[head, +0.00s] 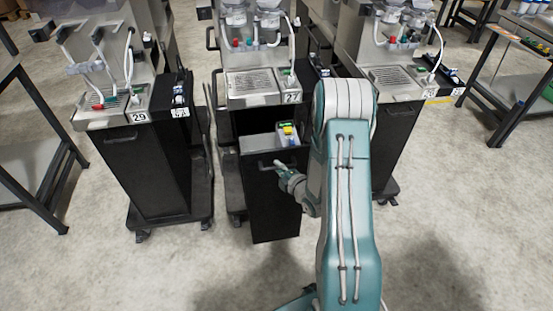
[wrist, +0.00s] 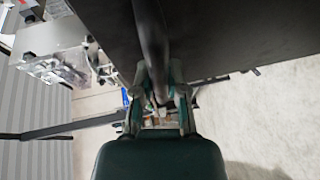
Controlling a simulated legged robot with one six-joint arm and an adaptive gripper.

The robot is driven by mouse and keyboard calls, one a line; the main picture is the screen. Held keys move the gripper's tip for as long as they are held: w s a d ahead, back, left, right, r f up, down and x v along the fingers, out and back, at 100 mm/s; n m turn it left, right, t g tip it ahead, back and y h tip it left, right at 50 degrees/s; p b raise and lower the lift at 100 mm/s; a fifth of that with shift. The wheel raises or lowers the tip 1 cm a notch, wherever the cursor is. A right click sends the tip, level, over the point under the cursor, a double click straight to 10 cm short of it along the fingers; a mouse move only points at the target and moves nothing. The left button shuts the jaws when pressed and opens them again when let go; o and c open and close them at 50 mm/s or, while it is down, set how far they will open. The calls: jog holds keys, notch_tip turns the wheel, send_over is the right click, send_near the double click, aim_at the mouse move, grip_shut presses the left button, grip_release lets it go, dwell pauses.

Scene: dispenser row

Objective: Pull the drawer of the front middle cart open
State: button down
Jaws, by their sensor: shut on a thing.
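The front middle cart (head: 258,86), labelled 27, stands in the head view between two other carts. Its black drawer (head: 270,208) is out toward me, with the open top and light inner wall showing. Small items with green, yellow and blue parts (head: 288,131) are inside at the right. The drawer handle (head: 264,165) is on the upper front. My gripper (head: 281,169) is at this handle, partly in front of it. In the wrist view my gripper (wrist: 158,88) is shut around the dark handle bar (wrist: 150,38), beside the black drawer front (wrist: 230,35).
Cart 29 (head: 142,165) stands at the left and another cart (head: 398,140) at the right, partly behind my arm. Metal-framed tables stand at the far left (head: 40,165) and right (head: 505,100). The concrete floor in front of the drawer is clear.

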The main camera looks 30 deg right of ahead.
jog(key=shift+s+a+f, duration=0.1)
jog(key=shift+s+a, duration=0.15)
jog(key=shift+s, duration=0.5)
jog(key=shift+s+a+f, duration=0.1)
jog(key=shift+s+a, duration=0.1)
jog(key=shift+s, duration=0.5)
jog(key=shift+s+a+f, duration=0.1)
jog(key=shift+s+a, duration=0.15)
jog(key=shift+s, duration=0.5)
jog(key=c, duration=0.6)
grip_release()
jog(key=shift+c, duration=0.2)
jog(key=shift+w+r, duration=0.1)
jog(key=shift+d, duration=0.1)
jog(key=a+v, duration=0.1)
jog(key=v, duration=0.6)
jog(key=shift+d, duration=0.5)
